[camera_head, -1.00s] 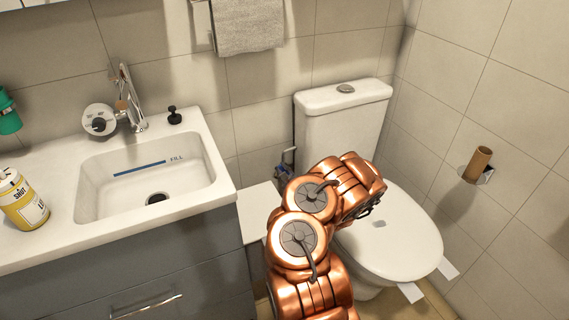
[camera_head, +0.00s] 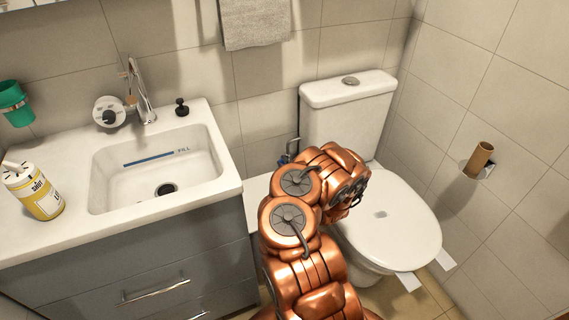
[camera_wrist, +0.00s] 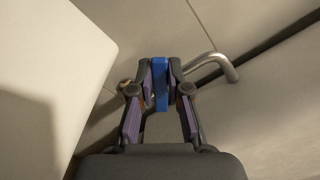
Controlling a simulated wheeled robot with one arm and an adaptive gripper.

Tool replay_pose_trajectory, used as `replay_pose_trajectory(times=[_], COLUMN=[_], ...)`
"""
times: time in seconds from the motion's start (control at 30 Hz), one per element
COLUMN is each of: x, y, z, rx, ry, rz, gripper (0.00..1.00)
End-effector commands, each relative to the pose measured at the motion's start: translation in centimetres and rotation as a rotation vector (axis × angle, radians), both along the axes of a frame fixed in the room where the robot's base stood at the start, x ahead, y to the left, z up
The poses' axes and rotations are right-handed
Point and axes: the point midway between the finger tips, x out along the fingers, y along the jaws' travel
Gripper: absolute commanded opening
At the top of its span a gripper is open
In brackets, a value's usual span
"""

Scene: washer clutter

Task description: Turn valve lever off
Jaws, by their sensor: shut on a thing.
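The blue valve lever (camera_wrist: 161,88) stands between the two fingers of my gripper (camera_wrist: 159,80) in the wrist view. My gripper is shut on it. In the head view, a small blue part (camera_head: 283,160) shows by the pipe left of the toilet tank, just behind my copper arm. My arm hides the gripper itself there. A bent metal pipe (camera_wrist: 222,66) runs right of the fingers in the wrist view. How far the lever is turned cannot be told.
The toilet (camera_head: 385,225) is right of my arm, its lid down. The sink cabinet (camera_head: 140,275) is on the left, with a yellow bottle (camera_head: 40,195) on its counter. In the wrist view, a pale surface (camera_wrist: 50,60) lies close on the left of the fingers.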

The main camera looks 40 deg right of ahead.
Motion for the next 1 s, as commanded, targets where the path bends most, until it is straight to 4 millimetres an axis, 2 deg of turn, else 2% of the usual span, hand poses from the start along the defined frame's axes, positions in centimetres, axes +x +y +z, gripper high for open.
replay_pose_trajectory(times=[0.17, 0.2, 0.4, 0.77, 1.0], x=[0.1, 0.1, 0.0, -0.1, -1.6], y=[0.1, 0.1, 0.0, 0.0, 0.3], z=[0.0, 0.0, 0.0, 0.0, -0.1], rx=[0.001, 0.001, 0.001, 0.002, 0.005], ry=[-0.001, -0.001, 0.000, 0.001, 0.002], rz=[0.002, 0.002, 0.001, 0.000, -0.003], gripper=[0.00, 0.20, 0.41, 0.42, 0.42])
